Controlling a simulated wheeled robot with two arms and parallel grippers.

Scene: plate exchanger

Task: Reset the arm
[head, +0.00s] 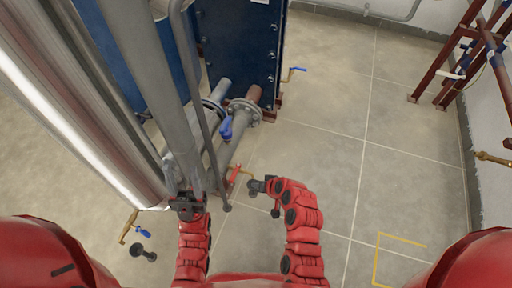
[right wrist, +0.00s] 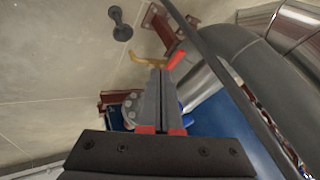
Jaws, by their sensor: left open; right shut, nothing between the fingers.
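My left gripper (head: 187,203) is in the head view, at the foot of the grey vertical pipes. It is dark and open, and the pipes crowd around it; I cannot tell whether it touches one. My right gripper (head: 256,186) points left over the floor, just right of a red and yellow valve handle (head: 234,175). In the right wrist view its two dark fingers (right wrist: 159,92) are pressed together with nothing between them. The valve handle (right wrist: 150,58) shows beyond the fingertips, apparently apart from them. Both red forearms rise from the bottom of the head view.
The blue plate exchanger (head: 238,45) stands at the top, with flanged pipes (head: 243,110) and a blue valve handle (head: 226,128). A thick shiny pipe (head: 85,100) fills the left. A dark red frame (head: 470,50) stands at right. The tiled floor (head: 330,150) between is clear.

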